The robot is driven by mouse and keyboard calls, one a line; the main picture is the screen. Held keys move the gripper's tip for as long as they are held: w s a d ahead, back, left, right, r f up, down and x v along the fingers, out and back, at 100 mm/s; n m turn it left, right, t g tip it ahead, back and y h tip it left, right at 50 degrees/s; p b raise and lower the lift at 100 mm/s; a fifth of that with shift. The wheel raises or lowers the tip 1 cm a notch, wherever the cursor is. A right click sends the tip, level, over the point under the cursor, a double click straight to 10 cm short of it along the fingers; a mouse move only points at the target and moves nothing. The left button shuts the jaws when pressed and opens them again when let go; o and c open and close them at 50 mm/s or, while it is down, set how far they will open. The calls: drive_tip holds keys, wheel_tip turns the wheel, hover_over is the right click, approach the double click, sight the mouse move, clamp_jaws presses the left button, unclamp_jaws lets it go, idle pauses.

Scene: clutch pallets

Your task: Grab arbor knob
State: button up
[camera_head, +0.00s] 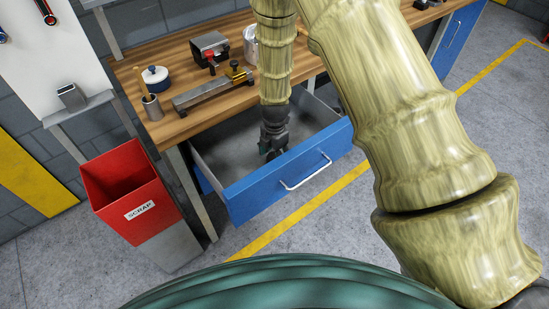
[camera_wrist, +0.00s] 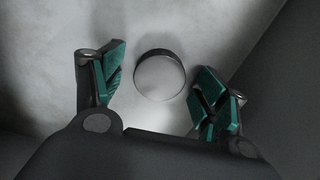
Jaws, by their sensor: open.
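My gripper (camera_head: 272,151) points down into the open blue drawer (camera_head: 290,178) under the workbench. In the wrist view its two green-padded fingers (camera_wrist: 162,84) are apart. A round, pale-topped piece with a dark rim (camera_wrist: 160,76), which looks like the arbor knob, lies on the drawer's grey floor. It appears between the fingertips, slightly beyond them, with a gap on each side. I cannot tell how far below the fingers it is. In the head view the gripper and drawer front hide it.
The drawer walls are close around my gripper. On the wooden bench (camera_head: 150,65) stand a blue-and-white pot (camera_head: 155,78), a tool cup (camera_head: 152,107), a metal bar fixture (camera_head: 205,93) and a dark block (camera_head: 209,48). A red scrap bin (camera_head: 125,195) stands to the left.

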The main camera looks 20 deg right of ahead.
drive_tip(key=c, duration=1.1)
drive_tip(key=shift+o, duration=0.2)
